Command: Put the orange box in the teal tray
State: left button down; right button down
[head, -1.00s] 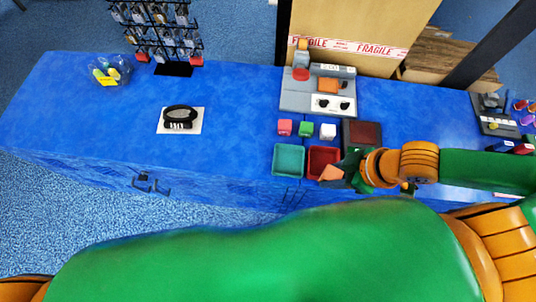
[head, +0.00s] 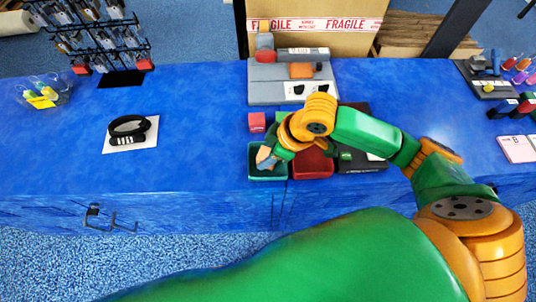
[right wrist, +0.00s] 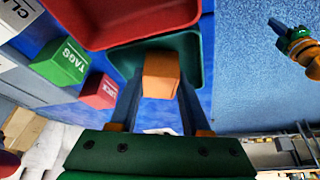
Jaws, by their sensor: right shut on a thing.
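The orange box (right wrist: 161,75) is between the two fingers of my right gripper (right wrist: 157,88) in the right wrist view. The gripper is shut on it. The teal tray (right wrist: 199,48) lies behind the box there. In the head view, my right gripper (head: 266,158) is over the teal tray (head: 268,176), at the front edge of the blue table. The fingers partly hide the tray's inside. I cannot tell how high the box is over the tray floor. My left gripper (right wrist: 285,33) seems to show small at the right of the wrist view; its jaws are unclear.
A red tray (head: 312,164) stands right beside the teal one, under my right arm. A red block (head: 257,122) stands behind the teal tray. A grey workstation (head: 284,92) is farther back. The table left of the trays is clear up to the white card (head: 131,140).

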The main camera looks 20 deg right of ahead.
jog(key=shift+c, duration=1.8)
grip_release()
jog(key=shift+f, duration=0.1)
jog(key=p+v, duration=0.3)
jog(key=v, duration=0.9)
